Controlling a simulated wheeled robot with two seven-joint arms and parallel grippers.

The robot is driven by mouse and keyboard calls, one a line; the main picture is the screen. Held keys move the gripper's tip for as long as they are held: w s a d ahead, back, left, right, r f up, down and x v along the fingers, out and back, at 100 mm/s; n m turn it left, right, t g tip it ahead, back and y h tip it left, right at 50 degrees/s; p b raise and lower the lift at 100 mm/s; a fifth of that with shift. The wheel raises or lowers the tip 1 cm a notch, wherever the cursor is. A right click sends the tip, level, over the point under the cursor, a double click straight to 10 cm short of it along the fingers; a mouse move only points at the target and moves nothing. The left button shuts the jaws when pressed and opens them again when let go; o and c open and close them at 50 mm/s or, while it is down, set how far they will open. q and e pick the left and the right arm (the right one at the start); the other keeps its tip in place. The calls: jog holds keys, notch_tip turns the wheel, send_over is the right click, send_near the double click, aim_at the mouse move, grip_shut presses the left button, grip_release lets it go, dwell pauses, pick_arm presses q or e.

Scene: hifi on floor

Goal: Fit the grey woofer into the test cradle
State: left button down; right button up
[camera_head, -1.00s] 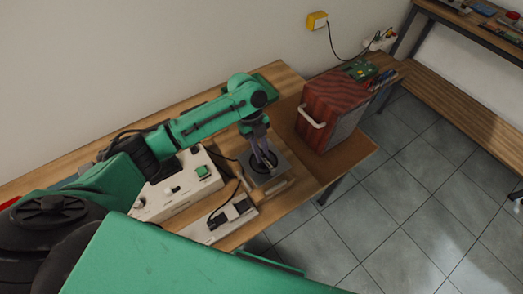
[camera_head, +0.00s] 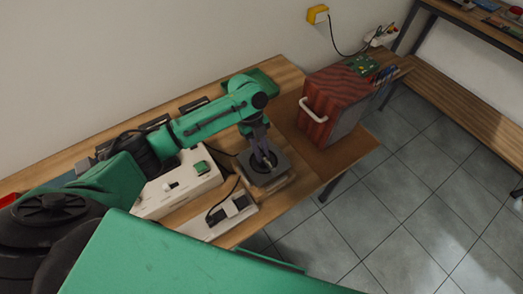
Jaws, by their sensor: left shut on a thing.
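The grey woofer (camera_head: 283,163), a square plate with a dark round cone, is at the right part of the workbench. My left gripper (camera_head: 267,163) points down over its middle and is shut on it; the fingers partly hide the cone. The woofer is at the pale wooden test cradle (camera_head: 272,191), whose front edge shows below it. I cannot tell whether the woofer is fully seated or slightly above the cradle. My right gripper is not in view.
A white box with a green button (camera_head: 202,168) and a white device with a dark panel (camera_head: 232,208) stand left of the cradle. A red wooden speaker cabinet (camera_head: 335,92) with a white handle stands to the right. A green tray (camera_head: 262,82) lies behind my arm.

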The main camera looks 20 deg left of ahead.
pick_arm(q)
jog(key=shift+f+b, duration=0.85)
jog(key=shift+f, duration=0.45)
jog(key=c, duration=0.7)
grip_release()
jog(key=shift+s, duration=0.1)
jog(key=b+v, duration=0.2)
jog(key=v, duration=1.2)
jog(key=shift+r+b, duration=0.3)
jog(key=shift+b, duration=0.05)
